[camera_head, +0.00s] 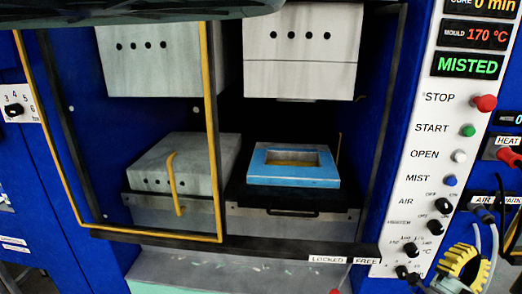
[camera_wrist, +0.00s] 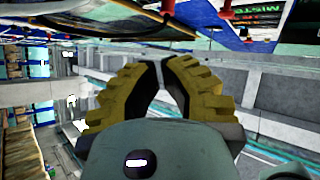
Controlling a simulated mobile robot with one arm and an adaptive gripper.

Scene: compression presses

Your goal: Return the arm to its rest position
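My gripper (camera_head: 461,268), with ridged yellow fingers, shows at the lower right of the head view, in front of the control panel's lower edge. In the wrist view my gripper (camera_wrist: 160,62) has its two yellow fingers with dark inner pads drawn together. Only a narrow gap shows at the tips, and nothing is held between them. The rest of my arm is mostly out of the head view.
The white control panel (camera_head: 420,150) carries buttons and a lit MISTED display (camera_head: 467,66). Left of it stands the press, with a blue-framed mould (camera_head: 300,178) on its right lower platen. A yellow-edged door frame (camera_head: 211,130) spans the left bay. Hoses hang beside my gripper.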

